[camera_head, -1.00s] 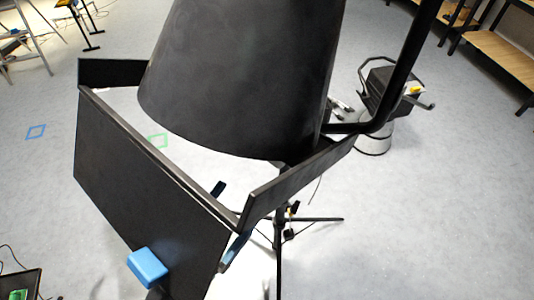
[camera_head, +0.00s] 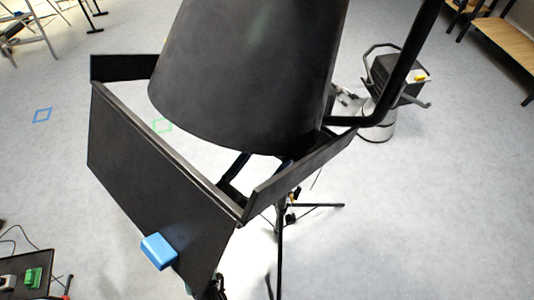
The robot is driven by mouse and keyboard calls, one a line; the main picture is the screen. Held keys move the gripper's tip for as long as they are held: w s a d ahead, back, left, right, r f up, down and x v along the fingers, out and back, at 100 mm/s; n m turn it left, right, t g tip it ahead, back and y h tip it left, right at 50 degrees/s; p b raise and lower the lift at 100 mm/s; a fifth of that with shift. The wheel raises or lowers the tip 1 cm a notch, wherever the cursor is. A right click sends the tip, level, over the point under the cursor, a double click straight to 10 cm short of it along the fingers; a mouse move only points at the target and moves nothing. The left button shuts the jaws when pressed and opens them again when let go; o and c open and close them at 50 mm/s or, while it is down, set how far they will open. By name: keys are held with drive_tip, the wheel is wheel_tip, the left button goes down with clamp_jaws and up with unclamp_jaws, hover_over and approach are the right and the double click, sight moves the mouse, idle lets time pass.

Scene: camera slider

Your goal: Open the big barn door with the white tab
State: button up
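A black lamp housing (camera_head: 250,75) hangs in the upper middle, with barn doors around its lower end. The big front barn door (camera_head: 145,175) is a wide black plate slanting down to the right. A blue tab (camera_head: 158,251) sits on its lower edge; I see no white tab. A narrower side door (camera_head: 290,180) is at the right and another small door (camera_head: 120,67) is at the back left. My gripper (camera_head: 262,161) appears partly inside the door frame, behind the big door, with two dark blue fingers apart below the housing. Its body is mostly hidden.
A black yoke bar (camera_head: 400,75) runs beside the housing on the right. A stand leg (camera_head: 280,250) is below. Another lamp (camera_head: 385,85) stands on the floor behind. A dark table with a green item (camera_head: 33,278) is at the lower left. Open floor lies to the right.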

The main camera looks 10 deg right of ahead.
clamp_jaws()
drive_tip(key=shift+f, duration=0.1)
